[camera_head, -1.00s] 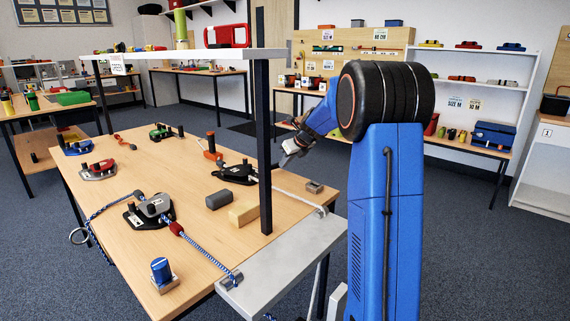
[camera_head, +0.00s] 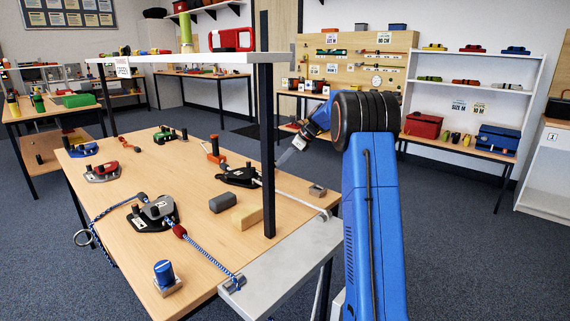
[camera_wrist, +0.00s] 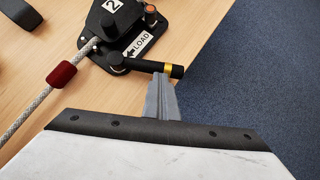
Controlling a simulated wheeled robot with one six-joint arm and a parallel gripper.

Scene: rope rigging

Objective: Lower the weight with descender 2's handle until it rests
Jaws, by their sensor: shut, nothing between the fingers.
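Descender 2 (camera_wrist: 118,22) is a black device with a "2" label and a LOAD arrow, bolted to the table; it also shows in the head view (camera_head: 238,178). Its black handle (camera_wrist: 140,65), with a yellow band, points right in the wrist view. A pale rope (camera_wrist: 30,110) with a red sleeve (camera_wrist: 61,74) runs from it. My gripper (camera_wrist: 160,82) is shut and empty. Its tips are right at the handle's near side by the yellow band; I cannot tell if they touch. In the head view my gripper (camera_head: 282,163) is right of the descender. I cannot make out the weight.
A black post (camera_head: 266,120) holding a white shelf (camera_head: 180,58) stands between the head camera and the descender. A grey block (camera_head: 223,202) and a wooden block (camera_head: 247,217) lie nearby. Another descender (camera_head: 150,212) with blue rope sits at the front. Floor shows beyond the table edge.

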